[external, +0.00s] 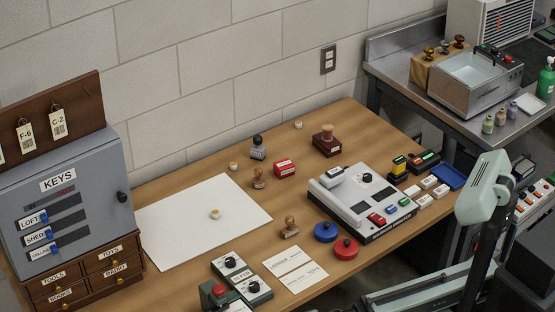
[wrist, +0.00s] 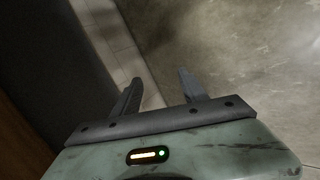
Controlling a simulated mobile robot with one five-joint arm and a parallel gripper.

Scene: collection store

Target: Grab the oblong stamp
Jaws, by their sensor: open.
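Several stamps stand on the wooden desk in the external view. A small wooden-handled stamp (external: 289,228) with a longish base stands near the middle, left of the blue round pad. Another wooden stamp (external: 259,178) and a grey stamp with a black knob (external: 258,149) stand farther back. A dark red block stamp with a wooden handle (external: 327,141) stands near the wall. I cannot tell for sure which is the oblong stamp. My gripper (wrist: 159,84) is open and empty in the wrist view, over bare floor, with no stamp in sight.
The stamping machine (external: 363,195), blue pad (external: 325,232) and red pad (external: 346,249) crowd the desk's right part. A white sheet (external: 190,235) leaves free room at left. The key cabinet (external: 65,195) stands at the left end.

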